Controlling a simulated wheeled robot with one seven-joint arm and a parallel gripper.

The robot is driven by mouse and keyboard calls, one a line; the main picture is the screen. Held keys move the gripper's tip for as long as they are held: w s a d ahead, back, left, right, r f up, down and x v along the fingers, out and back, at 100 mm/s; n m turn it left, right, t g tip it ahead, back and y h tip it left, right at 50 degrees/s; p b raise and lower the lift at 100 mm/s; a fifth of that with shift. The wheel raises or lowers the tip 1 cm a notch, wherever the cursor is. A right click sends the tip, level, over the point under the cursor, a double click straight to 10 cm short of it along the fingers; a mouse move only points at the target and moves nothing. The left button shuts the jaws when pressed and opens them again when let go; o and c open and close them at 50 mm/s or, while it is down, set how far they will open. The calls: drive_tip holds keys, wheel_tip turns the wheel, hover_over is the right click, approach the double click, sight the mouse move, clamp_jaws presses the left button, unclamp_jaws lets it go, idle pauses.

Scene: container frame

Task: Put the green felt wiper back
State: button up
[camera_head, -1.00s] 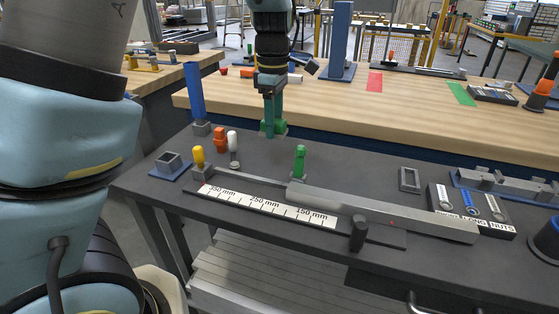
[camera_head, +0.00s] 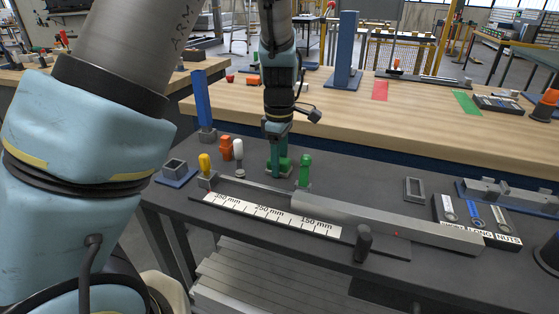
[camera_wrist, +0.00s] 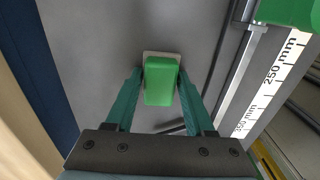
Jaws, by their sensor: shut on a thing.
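The green felt wiper is a green block with a pale base; it shows between my fingers in the wrist view (camera_wrist: 160,82) and low by my gripper in the head view (camera_head: 287,165). My gripper (camera_head: 276,170) is shut on it, with a teal finger on each side in the wrist view. It is over the dark bench, behind the ruler strip. I cannot tell whether the wiper's base touches the bench.
A grey bar (camera_head: 385,221) and ruler strip (camera_head: 270,215) lie in front.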

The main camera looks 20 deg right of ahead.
drive_tip(key=o, duration=1.3)
drive_tip(key=shift+r, duration=0.1)
wheel_tip(320, 180, up, 12)
